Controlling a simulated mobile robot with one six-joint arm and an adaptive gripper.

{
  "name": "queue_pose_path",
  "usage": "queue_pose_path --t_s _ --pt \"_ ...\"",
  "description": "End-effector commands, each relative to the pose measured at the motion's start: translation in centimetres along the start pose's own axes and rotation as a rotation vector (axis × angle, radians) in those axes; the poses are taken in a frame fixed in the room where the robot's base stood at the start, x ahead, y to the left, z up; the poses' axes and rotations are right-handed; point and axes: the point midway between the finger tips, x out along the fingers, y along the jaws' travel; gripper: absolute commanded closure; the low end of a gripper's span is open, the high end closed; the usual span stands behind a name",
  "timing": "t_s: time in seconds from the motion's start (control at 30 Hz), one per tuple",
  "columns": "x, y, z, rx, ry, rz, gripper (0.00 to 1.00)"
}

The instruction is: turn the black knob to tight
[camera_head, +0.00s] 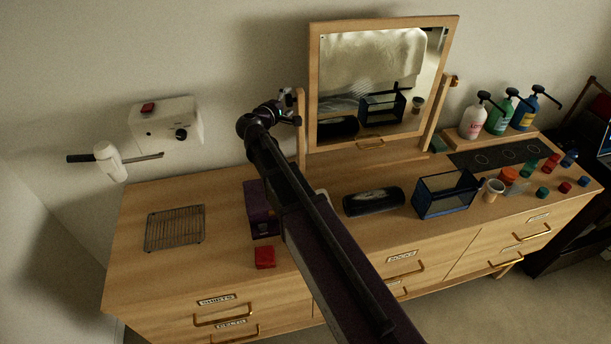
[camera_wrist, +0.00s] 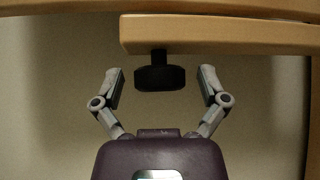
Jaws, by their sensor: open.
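The black knob (camera_wrist: 160,78) is on a short dark stem at the end of a wooden bar (camera_wrist: 210,35) in the wrist view. My gripper (camera_wrist: 161,73) is open, with one finger on each side of the knob and a visible gap on both sides. The fingers do not appear to touch it. In the head view my gripper (camera_head: 291,108) is at the left post of the tilting mirror (camera_head: 312,95). There my own arm and gripper largely hide the knob. Any tight mark cannot be seen.
The wooden dresser (camera_head: 130,270) carries a wire rack (camera_head: 174,228), a red block (camera_head: 264,257), a dark case (camera_head: 374,201) and a blue-framed box (camera_head: 445,194). Pump bottles (camera_head: 498,117) stand at the back right. A white wall unit (camera_head: 165,122) is at the left.

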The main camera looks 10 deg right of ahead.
Motion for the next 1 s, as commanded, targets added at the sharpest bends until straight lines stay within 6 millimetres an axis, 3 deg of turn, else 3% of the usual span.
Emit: queue_pose_path --t_s 1.0 --pt "0.11 0.65 -0.18 -0.377 0.0 -0.377 0.07"
